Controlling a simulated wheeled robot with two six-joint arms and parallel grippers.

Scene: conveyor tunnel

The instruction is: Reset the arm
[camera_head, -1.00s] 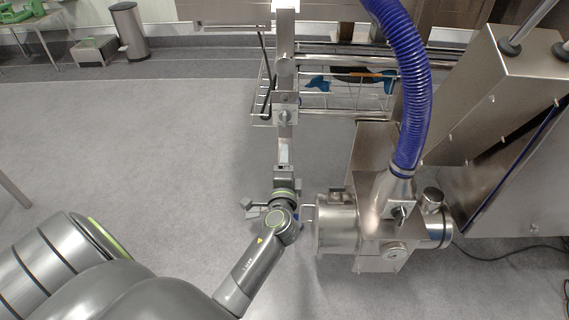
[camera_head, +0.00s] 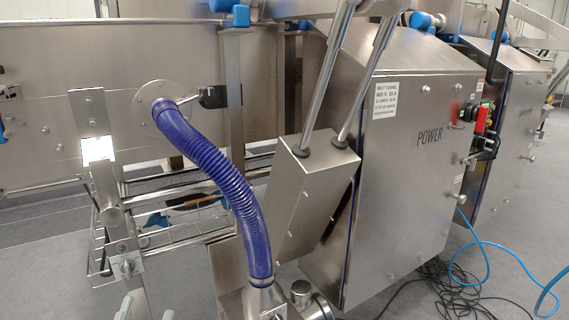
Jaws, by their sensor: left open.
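My left gripper (camera_head: 146,312) shows only as two pale fingertips at the bottom edge, at the lower left. The fingertips are apart, on either side of an upright metal post, and nothing shows held between them. I cannot tell whether they touch the post. The rest of my left arm is below the picture. My right gripper is not in view.
A steel post (camera_head: 107,185) stands just above the gripper, with a wire basket (camera_head: 98,245) behind it. A blue ribbed hose (camera_head: 215,172) runs down into a metal fitting. A large steel POWER cabinet (camera_head: 415,185) fills the right. Cables (camera_head: 450,290) lie on the floor.

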